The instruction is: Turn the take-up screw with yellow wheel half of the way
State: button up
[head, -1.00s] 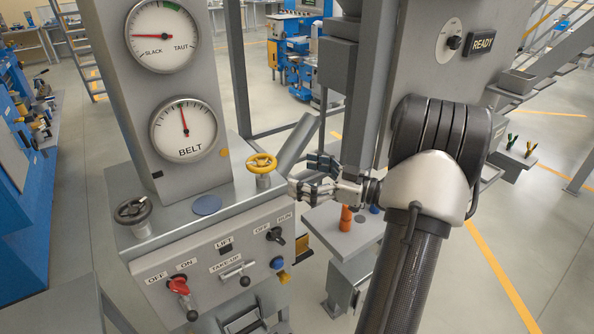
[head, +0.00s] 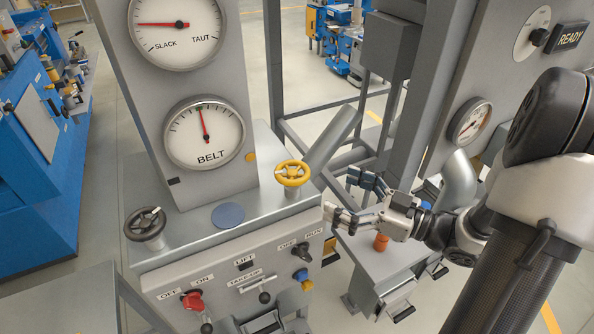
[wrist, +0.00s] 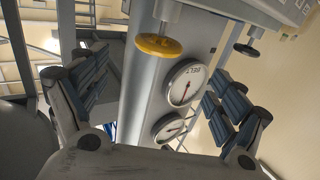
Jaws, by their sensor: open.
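The yellow wheel (head: 291,173) sits on a short post at the right end of the grey console top. It also shows in the wrist view (wrist: 158,46), upside down, in the upper middle between my fingers and beyond them. My gripper (head: 345,198) is open and empty, to the right of the wheel and apart from it. In the wrist view its two fingers (wrist: 158,95) stand wide apart. The slack/taut dial (head: 177,24) has its needle at the left, on the slack side. A label reading TAKE-UP (head: 245,281) is on the console front.
A black handwheel (head: 145,224) stands at the console's left end. The belt dial (head: 204,133) is on the upright panel behind. A slanted grey tube (head: 332,137) rises right behind the yellow wheel. Red (head: 193,300) and black (head: 303,250) switches are on the front.

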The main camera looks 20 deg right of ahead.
aim_at(277, 166)
jog(key=b+x, duration=0.1)
jog(key=x, duration=1.1)
jog(key=shift+w+a+b, duration=0.1)
jog(key=shift+w+b, duration=0.2)
jog(key=shift+c, duration=0.5)
jog(key=c, duration=0.9)
jog(key=shift+c, duration=0.3)
